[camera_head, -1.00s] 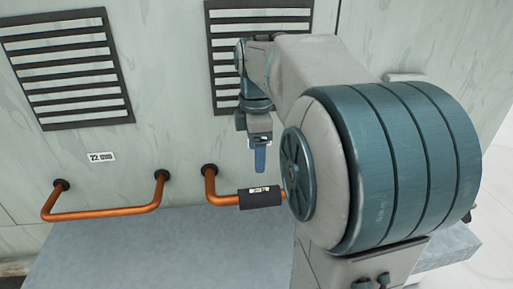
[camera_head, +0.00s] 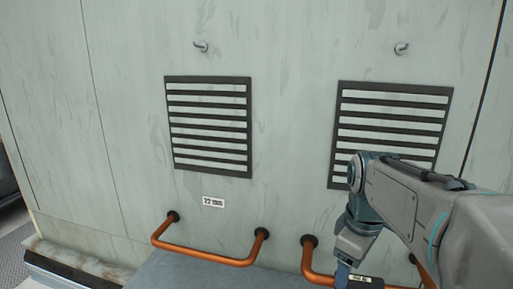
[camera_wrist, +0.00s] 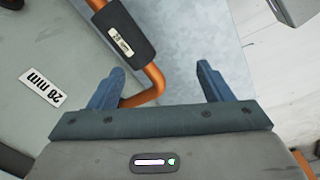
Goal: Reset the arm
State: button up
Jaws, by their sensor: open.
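In the head view my arm comes in from the lower right, bends at a joint in front of the right vent, and hangs down to the gripper (camera_head: 343,274) at the bottom edge. The gripper is beside the right orange pipe (camera_head: 318,277); its fingertips are cut off there.
A pale wall carries two slatted vents (camera_head: 209,125) (camera_head: 392,135) and two small hooks (camera_head: 201,47) (camera_head: 402,48) above them. A left orange pipe (camera_head: 205,256) juts out over a grey ledge (camera_head: 165,270). A "28 mm" label (camera_wrist: 42,87) is in the wrist view.

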jog(key=s+a+f+m+t, duration=0.2)
jog(key=s+a+f+m, duration=0.2)
jog(key=s+f+m, duration=0.3)
jog(key=shift+s+a+f+m, duration=0.15)
jog(key=shift+s+a+m, duration=0.15)
jog(key=shift+s+m, duration=0.65)
jog(key=shift+w, duration=0.15)
